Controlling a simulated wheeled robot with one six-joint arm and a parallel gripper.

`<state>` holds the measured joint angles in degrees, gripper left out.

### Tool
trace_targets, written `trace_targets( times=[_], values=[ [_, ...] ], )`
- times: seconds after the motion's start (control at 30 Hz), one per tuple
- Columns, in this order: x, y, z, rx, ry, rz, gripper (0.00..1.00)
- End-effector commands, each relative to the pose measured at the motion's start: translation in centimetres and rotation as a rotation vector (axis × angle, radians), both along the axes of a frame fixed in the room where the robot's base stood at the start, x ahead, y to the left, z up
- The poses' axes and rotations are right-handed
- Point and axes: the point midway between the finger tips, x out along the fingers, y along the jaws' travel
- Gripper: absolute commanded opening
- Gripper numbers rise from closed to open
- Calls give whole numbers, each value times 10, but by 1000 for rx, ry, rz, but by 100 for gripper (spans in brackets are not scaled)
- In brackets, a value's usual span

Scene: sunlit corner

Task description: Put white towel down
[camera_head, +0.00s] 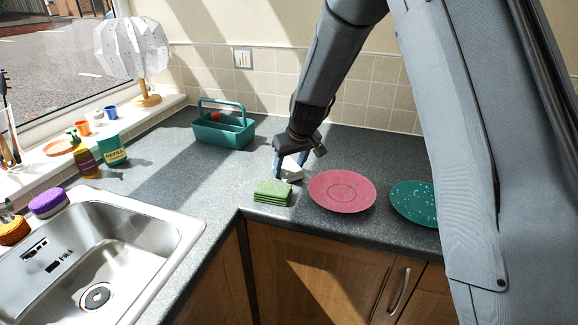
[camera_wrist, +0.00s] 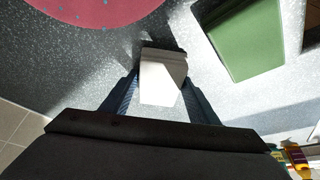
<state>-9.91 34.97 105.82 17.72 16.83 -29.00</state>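The white towel (camera_head: 291,172) is a small folded block at the counter corner, between the green folded stack and the pink plate. In the wrist view the white towel (camera_wrist: 160,82) sits between the two blue fingers of my gripper (camera_wrist: 160,88), which press against its sides. My gripper (camera_head: 290,164) points down at the counter and is shut on the towel. The towel is at or just above the counter; I cannot tell whether it touches. The fingers partly hide it in the head view.
A green folded stack (camera_head: 273,193) lies just left of the towel, near the counter edge. A pink plate (camera_head: 342,190) is close on the right, with a teal plate (camera_head: 413,203) beyond. A teal caddy (camera_head: 223,131) stands behind; the sink (camera_head: 190,232) is at left.

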Motion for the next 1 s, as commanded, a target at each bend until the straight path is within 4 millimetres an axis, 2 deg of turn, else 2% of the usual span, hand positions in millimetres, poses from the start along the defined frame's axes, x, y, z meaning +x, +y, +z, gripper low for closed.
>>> trace_targets(
  times=[0.07, 0.47, 0.67, 1.0],
  values=[
    [0, 0, 0, 0, 1, 0, 69],
    [-1, 0, 5, 1, 0, 0, 69],
    [-10, -4, 28, 1, -3, 1, 69],
    [-31, -13, 82, 1, -4, 0, 69]
  ],
)
